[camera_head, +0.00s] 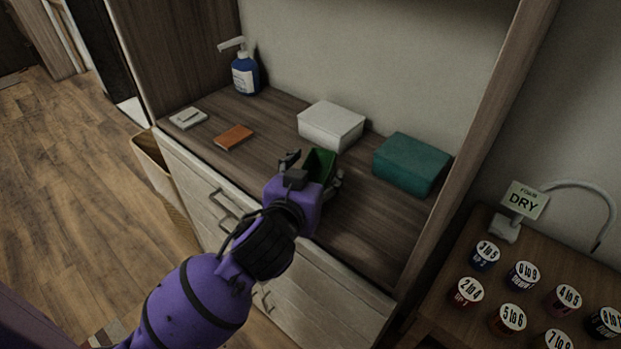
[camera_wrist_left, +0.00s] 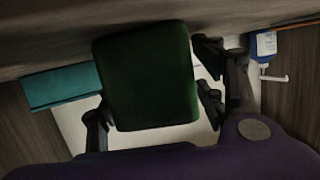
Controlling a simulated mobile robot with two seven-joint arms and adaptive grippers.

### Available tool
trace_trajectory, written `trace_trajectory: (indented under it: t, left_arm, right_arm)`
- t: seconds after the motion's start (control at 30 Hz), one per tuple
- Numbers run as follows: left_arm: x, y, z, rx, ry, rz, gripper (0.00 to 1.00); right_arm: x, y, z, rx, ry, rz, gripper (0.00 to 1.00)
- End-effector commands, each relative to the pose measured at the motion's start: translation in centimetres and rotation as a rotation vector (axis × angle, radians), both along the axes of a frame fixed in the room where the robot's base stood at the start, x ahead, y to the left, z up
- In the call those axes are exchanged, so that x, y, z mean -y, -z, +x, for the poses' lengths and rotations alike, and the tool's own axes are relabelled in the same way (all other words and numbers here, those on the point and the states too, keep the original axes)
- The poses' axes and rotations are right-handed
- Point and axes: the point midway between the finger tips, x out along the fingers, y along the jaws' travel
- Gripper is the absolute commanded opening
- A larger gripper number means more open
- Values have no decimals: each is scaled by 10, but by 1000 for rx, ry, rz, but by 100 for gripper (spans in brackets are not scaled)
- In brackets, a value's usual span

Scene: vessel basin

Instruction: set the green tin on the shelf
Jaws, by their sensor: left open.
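The green tin (camera_head: 320,163) is at the front part of the wooden shelf (camera_head: 385,225), mostly hidden behind my left gripper (camera_head: 312,172) in the head view. In the left wrist view the dark green tin (camera_wrist_left: 148,78) fills the middle, between the fingers of my left gripper (camera_wrist_left: 152,95). The jaws are open, one finger on each side of the tin. The shelf surface shows along the top of that view, close to the tin; I cannot tell whether the two touch. My right gripper is in neither view.
A white box (camera_head: 331,125) and a teal box (camera_head: 411,163) stand behind the tin. A blue pump bottle (camera_head: 244,76), an orange block (camera_head: 234,136) and a pale flat item (camera_head: 188,118) are to the left. Several labelled jars (camera_head: 512,319) stand on a side table.

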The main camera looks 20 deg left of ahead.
Motion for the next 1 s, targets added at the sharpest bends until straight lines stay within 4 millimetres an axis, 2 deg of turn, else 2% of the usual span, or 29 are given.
trace_trajectory:
  t: [0.17,0.33,0.53,0.73,1.0]
  left_arm:
    - [1,-7,-20,-1,1,-3,64]
    - [2,-19,-58,-1,0,-4,64]
    - [2,-36,-90,4,-2,-2,64]
    - [2,-39,-108,3,0,-1,64]
    - [3,-37,-115,1,1,0,64]
  right_arm:
    - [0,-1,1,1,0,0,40]
    - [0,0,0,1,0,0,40]
    - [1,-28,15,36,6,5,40]
    - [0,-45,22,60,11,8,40]
    - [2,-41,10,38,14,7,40]
